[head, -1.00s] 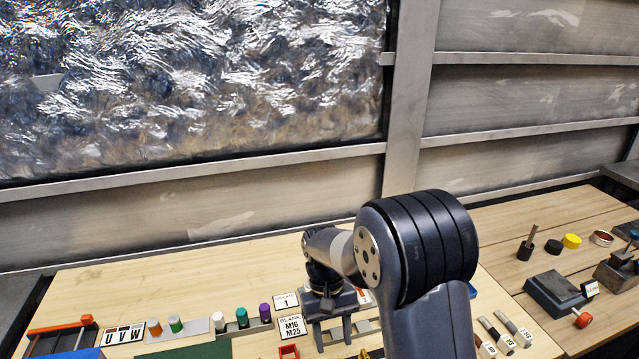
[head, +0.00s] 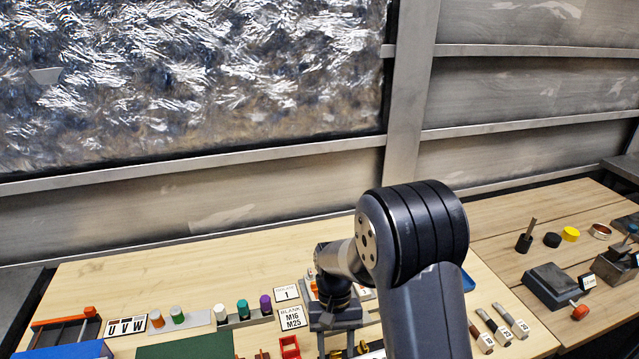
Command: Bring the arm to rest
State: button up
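My arm, dark grey with a black ribbed joint, rises in the lower middle of the head view. My gripper (head: 336,345) points down over the pale wooden bench top (head: 180,270), just right of the "BLANK M16 M25" label (head: 292,318). Its two fingers stand apart with nothing seen between them. The lower ends of the fingers are near the bottom edge of the picture, so their height above the bench is hard to tell.
Left of my gripper are a red tray (head: 289,347), several coloured cylinders including a purple one (head: 265,304), and a green mat (head: 185,347). Labelled grey bars (head: 502,327) and a dark block (head: 552,286) lie to the right. The bench's back strip is clear.

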jog(key=m, duration=0.2)
jog(key=m+y, duration=0.1)
jog(key=m, duration=0.1)
jog(key=shift+d+r+y, duration=0.1)
jog(key=shift+d+y, duration=0.05)
jog(key=shift+y, duration=0.15)
jog(key=m+y, duration=0.1)
jog(key=m, duration=0.3)
jog(key=shift+s+t+p, duration=0.1)
jog(key=shift+t+p, duration=0.3)
jog(key=m, duration=0.2)
jog(key=m+t+y, duration=0.1)
jog(key=m, duration=0.1)
jog(key=shift+s+d+y, duration=0.1)
jog(key=shift+d+y, duration=0.05)
jog(key=shift+y, duration=0.15)
jog(key=m, duration=0.2)
jog(key=m+t, duration=0.1)
jog(key=shift+s+m+t+y, duration=0.1)
jog(key=shift+m+t+y, duration=0.2)
jog(key=shift+m, duration=0.1)
jog(key=shift+w+d+r, duration=0.2)
jog(key=shift+r, duration=0.25)
jog(key=shift+v, duration=0.85)
jog(key=shift+s, duration=0.1)
